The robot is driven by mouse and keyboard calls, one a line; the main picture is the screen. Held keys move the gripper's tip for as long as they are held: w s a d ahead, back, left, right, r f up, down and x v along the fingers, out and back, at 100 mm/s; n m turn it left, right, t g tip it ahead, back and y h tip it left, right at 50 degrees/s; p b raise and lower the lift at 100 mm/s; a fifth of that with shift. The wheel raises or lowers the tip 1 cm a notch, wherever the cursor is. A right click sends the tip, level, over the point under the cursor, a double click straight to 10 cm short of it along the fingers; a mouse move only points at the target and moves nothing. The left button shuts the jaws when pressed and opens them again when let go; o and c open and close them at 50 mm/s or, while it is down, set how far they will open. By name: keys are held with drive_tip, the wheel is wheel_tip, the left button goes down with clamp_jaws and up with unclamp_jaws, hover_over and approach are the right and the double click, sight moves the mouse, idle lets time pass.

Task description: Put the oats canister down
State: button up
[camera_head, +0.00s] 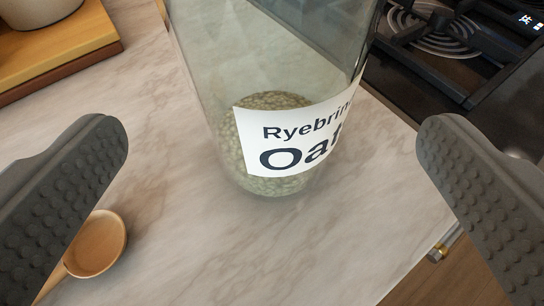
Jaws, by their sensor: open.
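The oats canister (285,135) is a clear glass jar with a white label reading "Ryebrin… Oat…" and pale oats in its lower part. It stands upright on the marble countertop (330,250), near the counter's right edge. Its top is cut off by the upper edge of the picture. My gripper (272,150) is open, with one dark ridged finger on each side of the jar. There is a clear gap between each finger and the glass, and nothing is held.
A wooden spoon (96,245) lies at the lower left, partly behind the left finger. A wooden board (60,50) with a pale pot (35,10) is at the upper left. A black stove (450,45) is at the upper right. Bare marble lies in front of the jar.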

drive_tip(key=v, duration=1.2)
drive_tip(key=s+r+t, duration=0.2)
drive_tip(key=s+t, duration=0.1)
drive_tip(key=s, duration=2.8)
drive_tip(key=shift+s+r, duration=0.25)
drive_tip(key=shift+r, duration=0.05)
drive_tip(key=shift+a, duration=0.15)
